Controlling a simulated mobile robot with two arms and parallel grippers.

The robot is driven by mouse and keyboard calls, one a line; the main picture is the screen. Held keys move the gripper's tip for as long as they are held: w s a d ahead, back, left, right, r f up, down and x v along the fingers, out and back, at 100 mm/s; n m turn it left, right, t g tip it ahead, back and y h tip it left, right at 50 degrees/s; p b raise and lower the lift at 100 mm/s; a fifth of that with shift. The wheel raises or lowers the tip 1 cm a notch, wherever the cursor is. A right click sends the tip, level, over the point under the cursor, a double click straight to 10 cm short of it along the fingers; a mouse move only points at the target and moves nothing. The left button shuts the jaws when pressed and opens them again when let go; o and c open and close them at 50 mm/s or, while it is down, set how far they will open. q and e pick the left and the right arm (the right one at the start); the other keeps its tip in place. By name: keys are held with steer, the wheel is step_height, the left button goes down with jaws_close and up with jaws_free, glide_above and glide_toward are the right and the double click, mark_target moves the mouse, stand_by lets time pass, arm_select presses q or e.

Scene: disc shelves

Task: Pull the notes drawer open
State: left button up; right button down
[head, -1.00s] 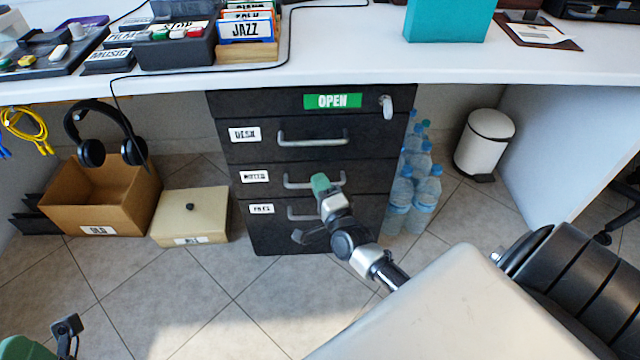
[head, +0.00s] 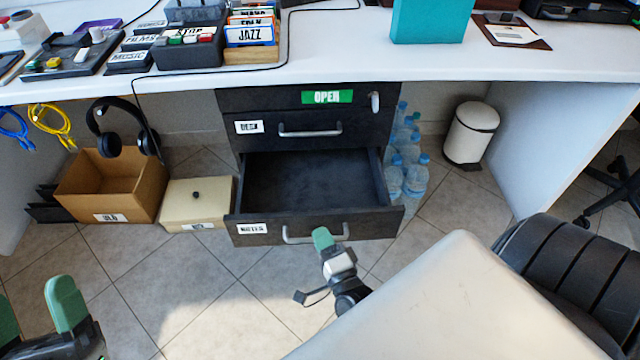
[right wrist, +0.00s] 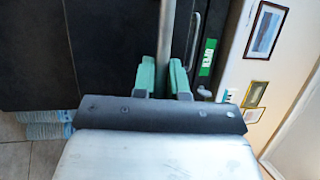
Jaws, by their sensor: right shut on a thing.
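The notes drawer (head: 270,232) is a dark drawer with a white label reading NOTES. It stands well out of the cabinet, and its empty-looking inside shows from above. My right gripper (head: 323,238) is shut on its metal handle (head: 298,239), near the handle's right part. In the right wrist view the green fingers (right wrist: 165,78) lie on both sides of the handle bar (right wrist: 167,35). My left gripper (head: 34,292) is at the lower left, fingers apart, away from the cabinet.
The desk drawer (head: 265,128) above is closed. A cardboard box (head: 100,190) and a beige box (head: 190,205) stand left; bottles (head: 413,180) and a white bin (head: 470,133) stand right.

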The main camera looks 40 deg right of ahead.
arm_select(q)
steer(key=w+f+g+y+p, duration=0.2)
steer(key=w+f+g, duration=0.1)
steer(key=f+g, duration=0.4)
steer(key=shift+a+f+g+y, duration=0.35)
steer(key=shift+f+g+y, duration=0.05)
steer(key=shift+f, duration=0.2)
arm_select(e)
steer(key=s+a, duration=0.8)
steer(key=s, duration=0.5)
steer(key=shift+s, duration=0.1)
steer(key=c, duration=1.2)
jaws_free()
